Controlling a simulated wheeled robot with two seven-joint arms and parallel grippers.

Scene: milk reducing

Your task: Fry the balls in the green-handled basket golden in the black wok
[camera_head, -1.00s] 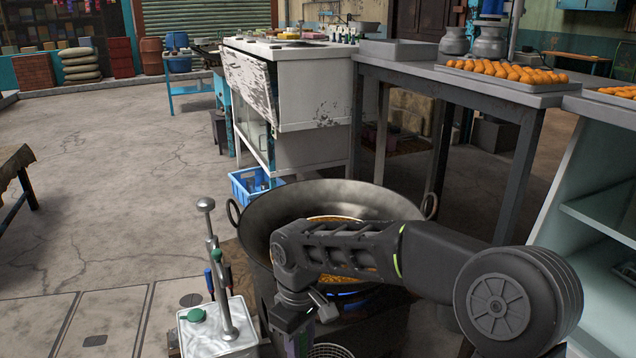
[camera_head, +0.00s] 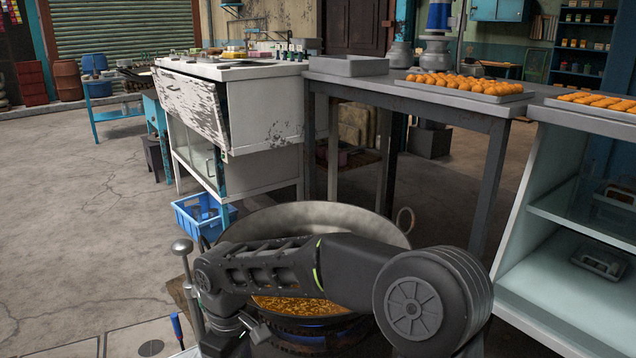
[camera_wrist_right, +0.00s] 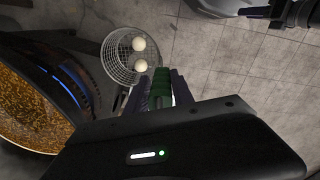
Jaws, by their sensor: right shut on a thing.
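The black wok (camera_head: 345,215) stands on a burner at the bottom middle of the head view, partly hidden by my right arm. Bubbling golden oil (camera_head: 300,306) shows inside it; the oil also shows at the left of the right wrist view (camera_wrist_right: 32,112). The wire basket (camera_wrist_right: 106,62) holds two pale white balls (camera_wrist_right: 139,55) in the right wrist view. My right gripper (camera_wrist_right: 160,82) is shut on the basket's green handle (camera_wrist_right: 161,88). The basket hangs beside the wok, over the floor, not over the oil. My left gripper is not in identifiable view.
A grey table (camera_head: 440,108) with a tray of orange balls (camera_head: 465,86) stands behind right. A glass-shelved cabinet (camera_head: 560,215) stands at the right. A blue crate (camera_head: 190,215) and a white cabinet (camera_head: 250,110) are behind the wok. Open floor (camera_head: 70,200) lies left.

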